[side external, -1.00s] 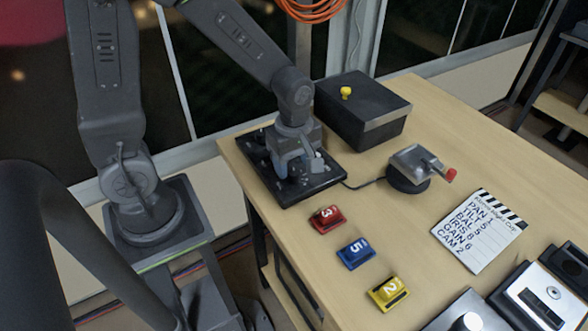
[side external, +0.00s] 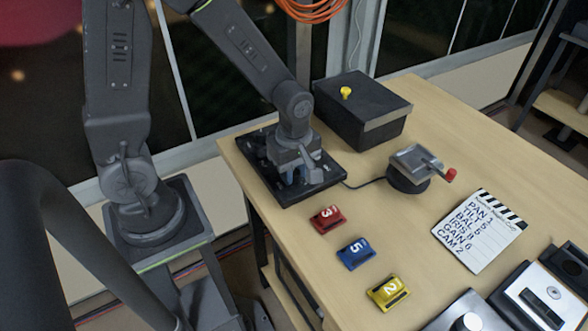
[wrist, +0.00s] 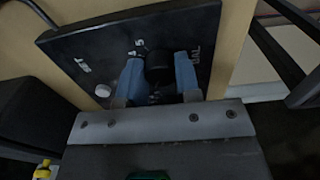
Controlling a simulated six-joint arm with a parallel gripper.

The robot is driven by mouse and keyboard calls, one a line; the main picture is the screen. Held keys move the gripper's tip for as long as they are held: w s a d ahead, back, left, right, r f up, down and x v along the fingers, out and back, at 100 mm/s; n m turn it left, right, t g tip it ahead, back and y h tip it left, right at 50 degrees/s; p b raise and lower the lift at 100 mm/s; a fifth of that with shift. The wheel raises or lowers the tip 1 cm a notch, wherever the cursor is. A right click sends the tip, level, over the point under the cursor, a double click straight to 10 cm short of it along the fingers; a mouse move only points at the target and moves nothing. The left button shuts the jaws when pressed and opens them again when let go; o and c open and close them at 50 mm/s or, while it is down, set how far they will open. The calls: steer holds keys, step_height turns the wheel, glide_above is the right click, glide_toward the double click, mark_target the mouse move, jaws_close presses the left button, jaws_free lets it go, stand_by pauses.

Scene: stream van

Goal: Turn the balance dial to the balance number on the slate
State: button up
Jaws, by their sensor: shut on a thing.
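The black control panel (side external: 325,168) lies at the table's far left corner. My gripper (side external: 290,175) is over it, pointing down. In the wrist view, the blue fingers of my gripper (wrist: 159,75) are shut on a round black dial (wrist: 158,66), one finger on each side. White digits 4 and 5 show on the panel (wrist: 100,40) beside the dial; other marks are hidden by the fingers or too blurred to read. The slate (side external: 480,232) lies on the table at the right, with handwritten lines including BAL; its BAL number is too small to read surely.
A black box (side external: 365,105) with a yellow knob stands behind the panel. A grey device with a red-tipped handle (side external: 415,165) is to its right, joined by a cable. Red (side external: 327,219), blue (side external: 355,253) and yellow (side external: 388,291) numbered blocks lie in front.

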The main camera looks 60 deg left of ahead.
steer(key=shift+c, duration=0.5)
steer(key=shift+m, duration=0.3)
steer(key=m, duration=1.3)
steer(key=shift+m, duration=0.4)
steer(key=m, duration=0.5)
steer(key=shift+m, duration=2.3)
